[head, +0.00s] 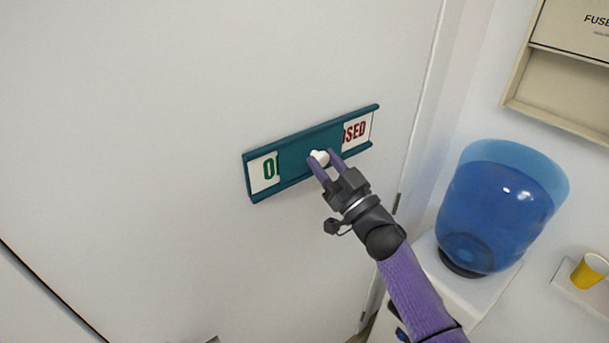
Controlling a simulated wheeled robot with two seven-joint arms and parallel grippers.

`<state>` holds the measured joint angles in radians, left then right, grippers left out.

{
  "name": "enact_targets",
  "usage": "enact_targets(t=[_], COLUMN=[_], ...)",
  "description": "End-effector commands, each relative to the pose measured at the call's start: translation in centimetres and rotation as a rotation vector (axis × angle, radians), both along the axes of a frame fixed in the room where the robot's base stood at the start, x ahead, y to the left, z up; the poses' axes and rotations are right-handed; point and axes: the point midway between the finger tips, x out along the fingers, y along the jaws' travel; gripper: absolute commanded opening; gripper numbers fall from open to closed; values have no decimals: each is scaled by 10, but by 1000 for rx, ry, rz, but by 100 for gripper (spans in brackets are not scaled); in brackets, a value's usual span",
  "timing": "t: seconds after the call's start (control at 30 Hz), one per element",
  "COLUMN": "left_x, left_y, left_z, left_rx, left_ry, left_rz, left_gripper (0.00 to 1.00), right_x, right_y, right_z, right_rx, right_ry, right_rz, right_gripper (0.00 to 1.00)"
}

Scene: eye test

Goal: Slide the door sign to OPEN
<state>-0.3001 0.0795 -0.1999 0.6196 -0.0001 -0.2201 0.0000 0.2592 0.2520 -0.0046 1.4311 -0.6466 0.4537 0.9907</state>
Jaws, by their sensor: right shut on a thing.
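The door sign (250,165) is a teal frame mounted on the pale door (150,120), tilted up to the right in the picture. Its teal sliding cover (297,156) sits around the middle of the frame. To its left a green "O" and part of another letter show on white; to its right the red letters "SED" show. The letters between are hidden by the cover. My left gripper is not in view.
A water cooler with a blue bottle (495,205) stands right of the door. A yellow cup (590,270) is on a small shelf at the far right. A box labelled "FUSE" (570,45) hangs at the upper right. The door surface around the sign is clear.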

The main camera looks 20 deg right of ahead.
Motion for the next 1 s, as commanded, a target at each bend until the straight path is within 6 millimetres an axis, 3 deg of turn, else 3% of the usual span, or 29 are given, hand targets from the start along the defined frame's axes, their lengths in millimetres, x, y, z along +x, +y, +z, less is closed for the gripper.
enact_targets(t=[0.2, 0.4, 0.6, 0.93, 0.97, 1.0], left_x=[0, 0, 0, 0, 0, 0], left_y=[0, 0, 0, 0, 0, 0], left_z=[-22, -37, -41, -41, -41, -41], left_rx=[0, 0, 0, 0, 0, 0], left_ry=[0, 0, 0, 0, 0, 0], left_rz=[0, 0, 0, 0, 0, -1], left_gripper=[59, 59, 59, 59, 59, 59], right_x=[18, 28, 32, 33, 33, 33], right_y=[-49, -78, -89, -91, -91, -91], right_z=[-4, -3, -1, 1, 1, 1], right_rx=[-4, 0, 1, 1, 1, 1], right_ry=[-1, -2, 0, -1, -1, -1], right_rz=[-4, -3, -2, -4, -4, -4], right_gripper=[0, 0, 0, 0, 47, 55])
